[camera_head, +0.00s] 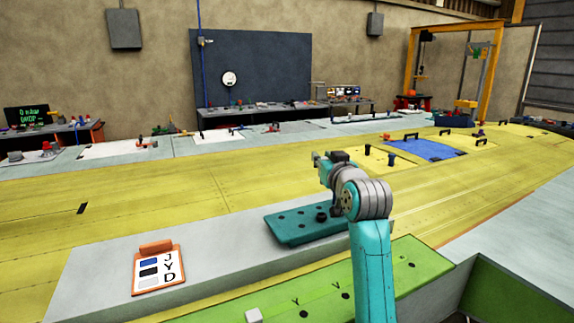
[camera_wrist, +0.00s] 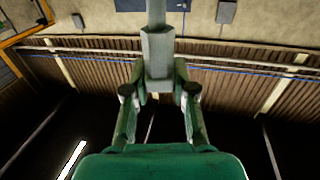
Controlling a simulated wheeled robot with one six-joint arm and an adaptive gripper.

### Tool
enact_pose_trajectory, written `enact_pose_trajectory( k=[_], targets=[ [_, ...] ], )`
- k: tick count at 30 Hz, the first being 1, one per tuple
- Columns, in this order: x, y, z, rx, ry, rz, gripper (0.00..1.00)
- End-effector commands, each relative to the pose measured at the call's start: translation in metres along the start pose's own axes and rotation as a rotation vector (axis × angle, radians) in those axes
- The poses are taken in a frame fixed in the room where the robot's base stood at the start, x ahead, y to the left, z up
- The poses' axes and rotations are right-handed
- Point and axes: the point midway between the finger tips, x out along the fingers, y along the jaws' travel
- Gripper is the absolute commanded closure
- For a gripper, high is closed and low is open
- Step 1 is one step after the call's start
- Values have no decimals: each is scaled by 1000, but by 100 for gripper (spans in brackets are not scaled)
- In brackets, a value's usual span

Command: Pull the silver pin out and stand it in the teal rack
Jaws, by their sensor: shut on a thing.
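My gripper (camera_wrist: 159,88) is shut on the silver pin (camera_wrist: 157,52), a grey rod with a thicker faceted collar between the green fingers in the wrist view. In the head view my arm's wrist hides most of the gripper, and I cannot make out the pin clearly there. The teal rack (camera_head: 285,236) is a flat plate with several dark holes on the grey surface, below and left of my wrist. A dark round piece shows at its right part, and my arm covers its right end.
A clipboard (camera_head: 158,270) with J, Y, D marks lies left of the rack. The yellow wing skin (camera_head: 130,205) stretches behind, with a blue patch (camera_head: 425,150) and several black handles.

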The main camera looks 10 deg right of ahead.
Motion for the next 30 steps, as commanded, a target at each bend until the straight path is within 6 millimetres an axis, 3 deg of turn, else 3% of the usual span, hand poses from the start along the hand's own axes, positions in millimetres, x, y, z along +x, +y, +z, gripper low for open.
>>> enact_pose_trajectory(
  k=[4,18,30],
  targets=[
    [1,10,3,-1,0,16,100],
    [1,9,46,-1,-2,14,100],
    [2,8,67,-1,-5,14,100]
  ],
)
